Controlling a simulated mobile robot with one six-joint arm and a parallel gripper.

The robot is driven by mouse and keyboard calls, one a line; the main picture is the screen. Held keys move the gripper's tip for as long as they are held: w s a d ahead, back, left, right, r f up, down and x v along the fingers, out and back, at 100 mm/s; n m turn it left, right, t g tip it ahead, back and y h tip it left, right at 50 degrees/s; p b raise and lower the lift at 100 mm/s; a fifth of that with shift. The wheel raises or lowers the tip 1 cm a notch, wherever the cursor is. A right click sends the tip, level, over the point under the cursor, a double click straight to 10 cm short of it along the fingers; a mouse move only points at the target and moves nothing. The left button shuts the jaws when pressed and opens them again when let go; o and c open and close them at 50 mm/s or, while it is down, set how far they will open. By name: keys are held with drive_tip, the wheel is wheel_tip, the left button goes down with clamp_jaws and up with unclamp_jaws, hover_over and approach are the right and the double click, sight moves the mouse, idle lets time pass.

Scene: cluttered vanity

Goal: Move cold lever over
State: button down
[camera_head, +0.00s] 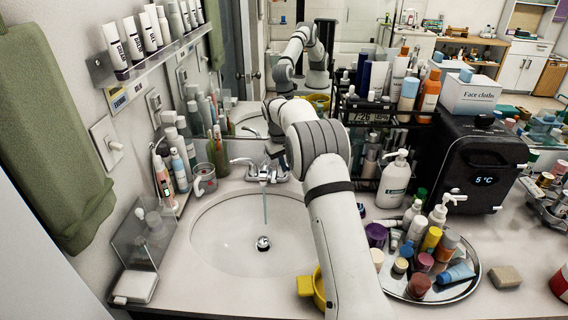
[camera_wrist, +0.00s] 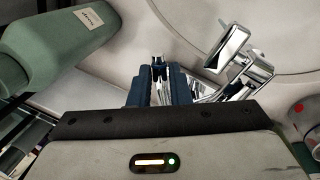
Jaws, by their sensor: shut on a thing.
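The chrome faucet (camera_head: 262,171) stands behind the white sink basin (camera_head: 218,240), and a stream of water runs from its spout. Its left lever (camera_head: 240,161) is clear of my gripper. My gripper (camera_wrist: 158,72) is shut on the right-hand lever, taken as the cold lever (camera_wrist: 158,62), with chrome showing between its dark blue fingers. The spout (camera_wrist: 232,46) shows just right of the fingers in the wrist view. In the head view my forearm hides most of the gripper and part of the lever.
A green bottle (camera_wrist: 55,55) stands close to the left of my gripper in the wrist view. A white pump bottle (camera_head: 393,182) and a crowded round tray (camera_head: 468,287) are right of my arm. A cup (camera_head: 204,180) stands left of the faucet.

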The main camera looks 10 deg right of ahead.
drive_tip(key=c, duration=1.3)
unclamp_jaws()
drive_tip(key=shift+r, duration=0.1)
drive_tip(key=shift+c, duration=0.2)
wheel_tip(320, 180, up, 8)
drive_tip(key=a, duration=0.1)
drive_tip(key=shift+s+a+f+b, duration=0.2)
drive_tip(key=shift+b, duration=0.1)
